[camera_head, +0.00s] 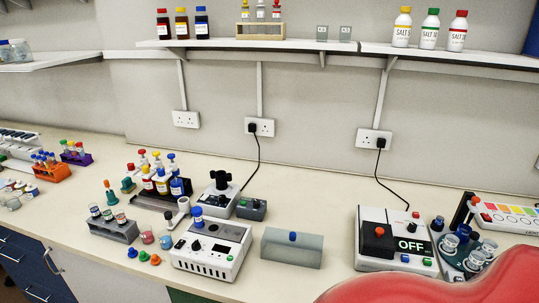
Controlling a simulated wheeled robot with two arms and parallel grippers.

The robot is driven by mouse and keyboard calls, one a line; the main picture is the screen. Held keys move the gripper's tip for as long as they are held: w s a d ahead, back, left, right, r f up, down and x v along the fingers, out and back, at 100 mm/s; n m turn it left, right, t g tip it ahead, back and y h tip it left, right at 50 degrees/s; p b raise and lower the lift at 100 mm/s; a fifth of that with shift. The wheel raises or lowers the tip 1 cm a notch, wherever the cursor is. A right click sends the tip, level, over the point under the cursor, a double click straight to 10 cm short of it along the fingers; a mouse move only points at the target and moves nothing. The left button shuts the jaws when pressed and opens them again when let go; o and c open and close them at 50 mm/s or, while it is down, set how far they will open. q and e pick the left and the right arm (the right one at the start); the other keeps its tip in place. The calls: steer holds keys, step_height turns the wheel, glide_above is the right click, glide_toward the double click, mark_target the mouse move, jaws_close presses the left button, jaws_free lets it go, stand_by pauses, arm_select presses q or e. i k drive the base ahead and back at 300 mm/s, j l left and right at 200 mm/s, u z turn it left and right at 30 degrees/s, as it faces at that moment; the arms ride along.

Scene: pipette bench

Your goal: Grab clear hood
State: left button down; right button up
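A translucent grey box-shaped cover with a blue knob (292,249) on it stands on the bench, right of centre; it looks like the clear hood. It sits between a white device with a blue knob on top (212,248) and a white device with a display reading OFF (395,241). Neither of my grippers shows in the head view. A large red rounded shape fills the bottom right corner; it may be part of my arm, but I cannot tell.
A rack of colored bottles (162,182) and small colored stoppers (143,256) lie left of the hood. A tray of small jars (470,254) stands at right. Black cables run to wall sockets. Bare bench lies behind the hood.

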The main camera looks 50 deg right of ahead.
mark_target(304, 250)
steer(key=z, duration=1.8)
